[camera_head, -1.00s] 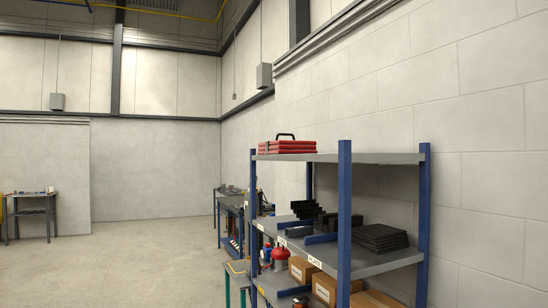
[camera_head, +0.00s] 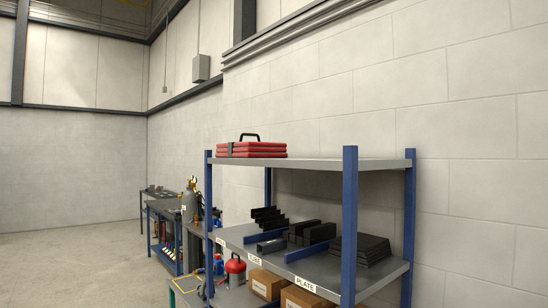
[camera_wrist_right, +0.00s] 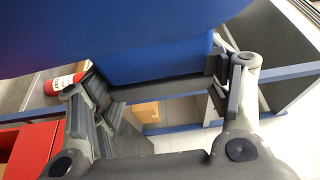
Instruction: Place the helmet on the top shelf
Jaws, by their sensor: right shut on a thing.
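A large smooth blue thing, which looks like the helmet (camera_wrist_right: 150,25), fills the top of the right wrist view; only part of it shows. My right gripper (camera_wrist_right: 160,88) is shut on its lower blue part, with one finger at each side. The top shelf (camera_head: 335,164) is the grey upper board of a rack with blue posts. A red case (camera_head: 252,150) with a black handle lies at its left end, and the rest of that board looks bare. Neither gripper shows in the head view.
The lower shelf (camera_head: 255,246) holds black bars and a stack of dark plates (camera_head: 361,249). Blue posts (camera_head: 349,225) stand at the rack's corners. Below are cardboard boxes (camera_head: 267,283) and a red container (camera_head: 235,268). A workbench (camera_head: 165,224) stands beyond; open floor lies left.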

